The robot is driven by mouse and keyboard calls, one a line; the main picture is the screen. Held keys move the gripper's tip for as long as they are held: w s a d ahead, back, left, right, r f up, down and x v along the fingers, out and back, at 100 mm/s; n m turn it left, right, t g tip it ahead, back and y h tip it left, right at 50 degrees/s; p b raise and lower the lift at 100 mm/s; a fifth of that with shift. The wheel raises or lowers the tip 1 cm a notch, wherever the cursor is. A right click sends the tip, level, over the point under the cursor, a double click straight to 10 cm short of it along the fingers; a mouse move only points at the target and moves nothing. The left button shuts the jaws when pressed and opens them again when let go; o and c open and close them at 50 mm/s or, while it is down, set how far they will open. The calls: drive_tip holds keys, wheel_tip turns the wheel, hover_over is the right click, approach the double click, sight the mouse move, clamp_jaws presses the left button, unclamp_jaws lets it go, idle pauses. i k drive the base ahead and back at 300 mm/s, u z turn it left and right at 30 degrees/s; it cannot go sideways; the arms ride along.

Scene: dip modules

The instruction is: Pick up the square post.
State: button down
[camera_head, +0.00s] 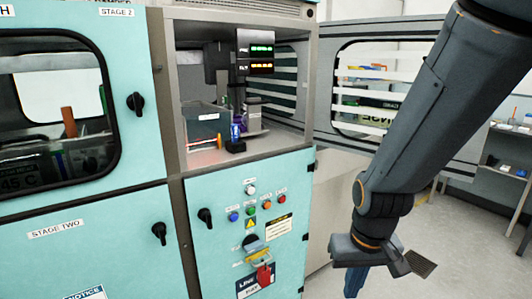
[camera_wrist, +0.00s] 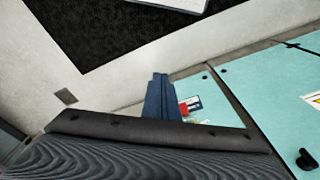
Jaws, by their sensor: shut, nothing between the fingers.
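My gripper (camera_head: 354,283) hangs low at the right in the head view, outside the cabinet and to the right of its front. Its blue fingers (camera_wrist: 161,98) are together and empty in the wrist view. I cannot tell for sure which thing is the square post. A small upright blue piece on a black base (camera_head: 236,138) stands at the front of the open compartment. An upright brown-orange post (camera_head: 68,122) shows behind the left window. My gripper is well apart from both.
The open compartment (camera_head: 172,90) also holds a grey tank (camera_head: 205,122) and an orange-tipped rod (camera_head: 204,143). Its windowed door (camera_head: 322,110) is swung open to the right. Knobs and buttons stick out of the teal front (camera_head: 215,265). A shelf (camera_head: 500,165) stands far right.

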sight(234, 128)
drive_tip(key=u, duration=1.85)
drive_tip(key=i, duration=1.1)
drive_tip(key=z, duration=2.8)
drive_tip(key=i, duration=0.5)
